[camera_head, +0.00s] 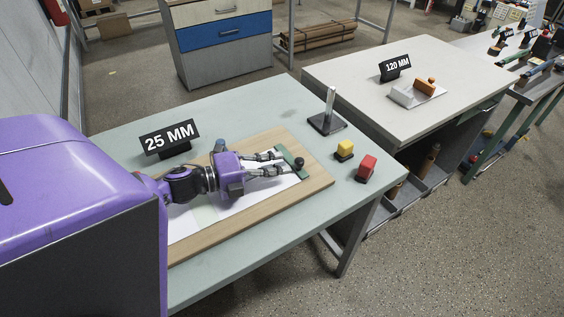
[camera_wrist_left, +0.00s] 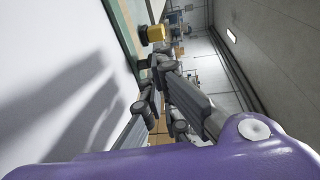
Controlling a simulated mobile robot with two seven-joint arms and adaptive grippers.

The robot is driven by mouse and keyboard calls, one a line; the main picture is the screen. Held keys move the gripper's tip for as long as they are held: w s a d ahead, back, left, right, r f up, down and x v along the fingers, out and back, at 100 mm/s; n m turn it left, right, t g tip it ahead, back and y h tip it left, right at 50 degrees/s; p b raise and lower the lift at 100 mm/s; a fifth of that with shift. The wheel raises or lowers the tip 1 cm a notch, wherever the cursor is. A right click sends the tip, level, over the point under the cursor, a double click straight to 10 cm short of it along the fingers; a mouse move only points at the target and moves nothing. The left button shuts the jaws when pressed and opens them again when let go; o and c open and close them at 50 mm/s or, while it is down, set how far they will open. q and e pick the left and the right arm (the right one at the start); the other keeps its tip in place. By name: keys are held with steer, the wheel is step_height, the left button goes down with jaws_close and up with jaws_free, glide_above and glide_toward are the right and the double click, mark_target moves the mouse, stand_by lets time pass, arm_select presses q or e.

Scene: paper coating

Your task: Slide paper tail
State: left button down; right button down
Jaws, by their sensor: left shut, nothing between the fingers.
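A white paper sheet (camera_head: 186,222) lies on a wooden board (camera_head: 230,234) on the light green table. It also fills the left of the left wrist view (camera_wrist_left: 60,75). A green bar (camera_head: 290,158) with a dark knob (camera_head: 299,163) lies across the far end of the paper. My left gripper (camera_head: 280,162) reaches over the paper, its fingertips close to the green bar. It is shut with nothing between the fingers. Whether the fingertips touch the paper cannot be told. My left arm and gripper hide the middle of the paper. My right gripper is not in view.
A yellow block (camera_head: 344,149) and a red block (camera_head: 366,168) sit right of the board. A dark stand with an upright rod (camera_head: 328,117) stands behind them. A "25 MM" sign (camera_head: 169,138) stands at the back left. A second table (camera_head: 350,75) is beyond.

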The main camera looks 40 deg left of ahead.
mark_target(298, 160)
arm_select(q)
steer(key=shift+x, duration=0.9)
steer(key=shift+w+d, duration=0.15)
steer(key=shift+w, duration=0.05)
steer(key=shift+w+d, duration=0.2)
steer(key=shift+w, duration=0.35)
steer(key=shift+w+f, duration=0.1)
steer(key=shift+w, duration=0.05)
